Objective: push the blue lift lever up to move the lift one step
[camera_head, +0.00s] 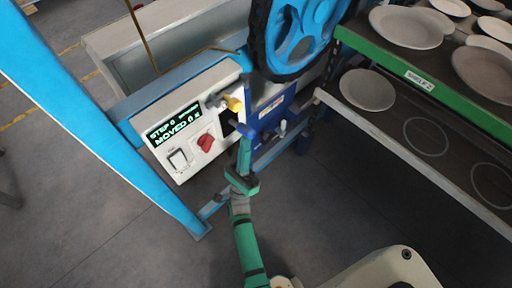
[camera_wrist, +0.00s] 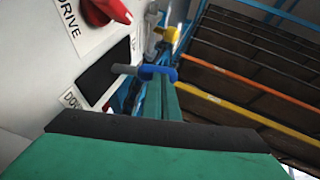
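The blue lift lever shows in the wrist view as a rounded blue knob (camera_wrist: 158,73) on a grey shaft, sticking out of a dark slot (camera_wrist: 103,75) in a white panel. A partly hidden label starting "DO" is at the slot's lower end. My gripper (camera_wrist: 163,98) shows as narrow green fingers close together, their tips right at the knob; I cannot tell whether they touch it. In the head view my gripper (camera_head: 244,152) reaches up to the panel's right edge and hides much of the lever area.
The white control panel (camera_head: 190,165) has a green-lit display (camera_head: 174,126) reading "STEP 0" and "MOVED 0", a red knob (camera_head: 205,142) and a yellow-tipped lever (camera_head: 233,103). A blue handwheel (camera_head: 300,35) stands above. Plate shelves (camera_head: 440,75) are at right, a blue post (camera_head: 100,120) at left.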

